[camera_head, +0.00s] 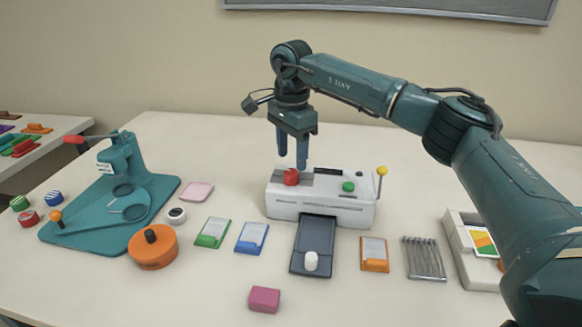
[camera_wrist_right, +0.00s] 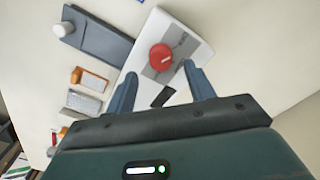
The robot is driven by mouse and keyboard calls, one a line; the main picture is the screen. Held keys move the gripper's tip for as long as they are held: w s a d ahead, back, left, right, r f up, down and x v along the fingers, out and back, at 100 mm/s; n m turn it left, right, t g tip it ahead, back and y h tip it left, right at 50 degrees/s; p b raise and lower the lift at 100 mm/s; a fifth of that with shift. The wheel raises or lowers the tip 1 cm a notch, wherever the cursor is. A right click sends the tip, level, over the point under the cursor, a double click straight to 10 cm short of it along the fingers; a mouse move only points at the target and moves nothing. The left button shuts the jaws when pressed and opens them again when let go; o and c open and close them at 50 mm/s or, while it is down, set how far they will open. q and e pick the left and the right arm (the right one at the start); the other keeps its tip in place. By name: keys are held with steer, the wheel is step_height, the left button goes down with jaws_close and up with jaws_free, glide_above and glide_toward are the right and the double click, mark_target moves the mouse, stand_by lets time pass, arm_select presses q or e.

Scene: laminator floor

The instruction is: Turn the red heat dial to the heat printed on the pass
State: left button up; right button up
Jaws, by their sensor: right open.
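The red heat dial (camera_head: 291,177) sits on the left part of the top of a white laminator (camera_head: 330,212). In the right wrist view the round red dial (camera_wrist_right: 160,57) shows a pale pointer mark on a grey plate. My right gripper (camera_head: 292,163) points down, open and empty, with its fingertips just above the dial. In the wrist view the dial lies just beyond and between the fingertips (camera_wrist_right: 161,70). Small framed cards, green (camera_head: 213,232), blue (camera_head: 252,237) and orange (camera_head: 374,253), lie on the table; their print is too small to read. My left gripper is out of view.
The laminator also carries a green button (camera_head: 348,187) and a yellow-knobbed lever (camera_head: 381,172). A dark tray (camera_head: 313,235) with a white knob extends in front. A teal press (camera_head: 120,195) and orange round container (camera_head: 152,247) stand left; a metal rack (camera_head: 423,258) is right.

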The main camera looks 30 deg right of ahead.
mark_target(291, 172)
steer(key=shift+f, duration=2.05)
steer(key=shift+c, duration=0.3)
steer(key=c, duration=0.9)
